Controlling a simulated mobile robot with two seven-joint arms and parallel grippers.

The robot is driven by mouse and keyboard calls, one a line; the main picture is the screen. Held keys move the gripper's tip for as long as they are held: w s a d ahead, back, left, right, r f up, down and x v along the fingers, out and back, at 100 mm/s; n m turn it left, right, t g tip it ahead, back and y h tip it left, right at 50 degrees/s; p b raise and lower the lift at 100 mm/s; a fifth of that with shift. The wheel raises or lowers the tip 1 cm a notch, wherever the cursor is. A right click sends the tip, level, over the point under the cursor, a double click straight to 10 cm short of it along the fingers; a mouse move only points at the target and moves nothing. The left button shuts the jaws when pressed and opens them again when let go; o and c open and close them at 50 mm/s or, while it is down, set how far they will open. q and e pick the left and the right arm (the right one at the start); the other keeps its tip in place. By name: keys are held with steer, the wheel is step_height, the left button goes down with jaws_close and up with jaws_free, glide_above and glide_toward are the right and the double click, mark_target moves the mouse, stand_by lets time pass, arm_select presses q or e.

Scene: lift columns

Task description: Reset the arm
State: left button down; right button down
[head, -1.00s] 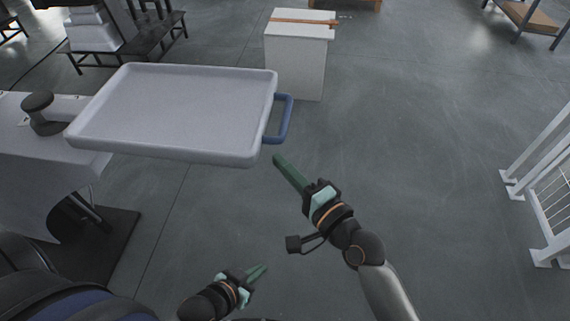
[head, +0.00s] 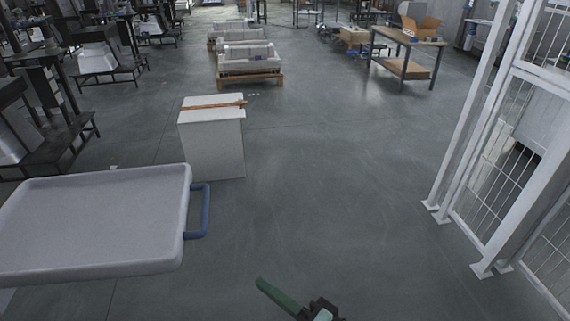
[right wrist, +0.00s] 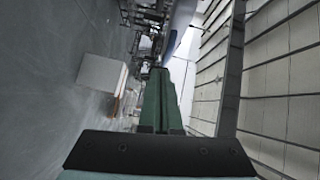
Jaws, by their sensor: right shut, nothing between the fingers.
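My right gripper (head: 268,288) shows at the bottom of the head view, its green fingers together and pointing up and to the left. In the right wrist view the green fingers (right wrist: 158,85) are closed with nothing between them. The fingers are over open floor, to the right of and below the tray's blue handle, apart from it. My left gripper is outside the head view now.
A grey tray (head: 90,215) with a blue handle (head: 204,212) is at left. A white cabinet (head: 213,145) stands beyond it. White fence posts and wire mesh (head: 500,135) line the right. A workbench (head: 405,45) stands farther back. The middle floor is clear.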

steer(key=s+d+f+n+h+p, duration=0.1)
steer(key=s+d+f+n+h, duration=0.1)
steer(key=d+f, duration=0.4)
steer(key=s+d+f+n+h+p, duration=0.1)
steer(key=s+d+f+n+h, duration=0.2)
steer(key=d+f, duration=0.4)
steer(key=s+d+f+n+g+h+p, duration=0.1)
steer(key=s+d+f+n+h, duration=0.1)
steer(key=s+d+f+h, duration=0.2)
steer(key=d+f+h, duration=0.2)
steer(key=d+f, duration=0.1)
steer(key=d, duration=0.1)
steer(key=shift+s+d+n, duration=0.15)
steer(key=shift+n, duration=0.25)
